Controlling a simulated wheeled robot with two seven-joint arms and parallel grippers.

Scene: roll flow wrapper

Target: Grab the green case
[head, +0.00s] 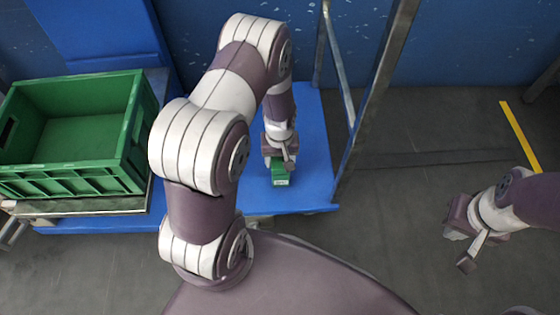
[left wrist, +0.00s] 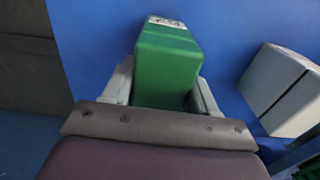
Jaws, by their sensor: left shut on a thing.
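The green case (head: 281,179) is a small green box with a white label at one end. It is at the blue platform (head: 312,160) in the head view. My left gripper (head: 280,163) reaches down and is shut on the green case. In the left wrist view the green case (left wrist: 167,62) sits between the two fingers of my left gripper (left wrist: 163,90), one on each side. I cannot tell whether the case touches the blue surface. My right gripper (head: 462,240) is at the right of the head view, away from the case, over the grey floor; its fingers are spread apart and empty.
A large green crate (head: 108,180), empty, stands on a metal stand at the left. A grey-white box (left wrist: 280,90) shows at the right of the left wrist view. A metal frame (head: 377,80) rises beside the platform. The grey floor between the platform and my right gripper is clear.

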